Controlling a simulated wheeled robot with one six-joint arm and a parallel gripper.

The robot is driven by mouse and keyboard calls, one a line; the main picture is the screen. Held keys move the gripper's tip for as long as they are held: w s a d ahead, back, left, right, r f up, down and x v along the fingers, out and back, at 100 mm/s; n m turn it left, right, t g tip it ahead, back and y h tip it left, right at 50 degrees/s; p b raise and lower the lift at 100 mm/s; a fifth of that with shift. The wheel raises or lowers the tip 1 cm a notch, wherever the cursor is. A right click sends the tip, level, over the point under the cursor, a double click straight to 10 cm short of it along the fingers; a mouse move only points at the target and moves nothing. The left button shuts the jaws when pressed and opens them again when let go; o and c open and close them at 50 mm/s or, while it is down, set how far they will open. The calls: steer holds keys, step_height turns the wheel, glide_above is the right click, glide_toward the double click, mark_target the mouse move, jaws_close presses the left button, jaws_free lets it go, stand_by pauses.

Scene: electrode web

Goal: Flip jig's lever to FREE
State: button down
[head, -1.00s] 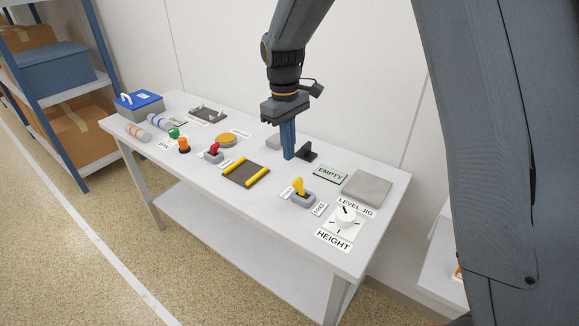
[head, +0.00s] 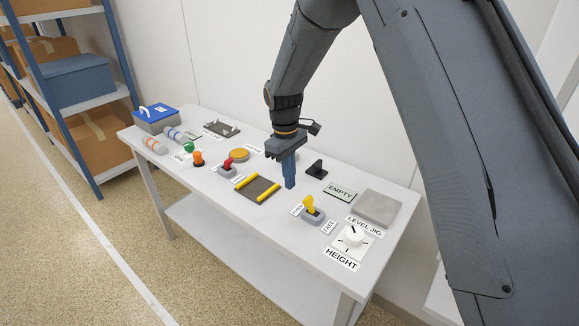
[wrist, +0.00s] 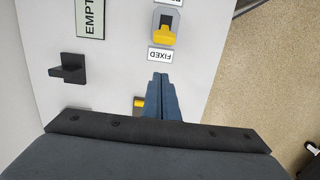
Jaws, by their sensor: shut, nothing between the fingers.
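The jig's lever (head: 310,204) is yellow and sits on a small grey base (head: 312,217) on the white table. It leans toward the FIXED label (head: 296,210), away from the FREE label (head: 329,227). The wrist view shows the yellow lever (wrist: 162,38) just beyond the FIXED label (wrist: 165,54). My gripper (head: 290,186) is shut and empty, pointing down behind and left of the lever, apart from it. In the wrist view its blue fingers (wrist: 161,78) are together, just short of the FIXED label.
A dark pad with yellow bars (head: 257,189) lies left of my gripper. A black bracket (head: 317,169) stands behind it. The EMPTY sign (head: 340,193), grey level jig plate (head: 376,207) and HEIGHT dial (head: 352,237) are to the right.

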mark_target(311, 207)
step_height(311, 207, down, 4)
steer(key=shift+s+d+r+p, duration=0.15)
steer(key=shift+r+p, duration=0.1)
steer(key=shift+p, duration=0.25)
steer(key=shift+s+d+f+p, duration=0.15)
steer(key=shift+d+p, duration=0.1)
steer(key=shift+p, duration=0.1)
steer(key=shift+s+d+r+p, duration=0.4)
steer(key=shift+s+d, duration=0.1)
steer(key=shift+d, duration=0.1)
steer(key=shift+s+d+r+p, duration=0.25)
steer(key=shift+s+d+p, duration=0.2)
steer(key=shift+d, duration=0.1)
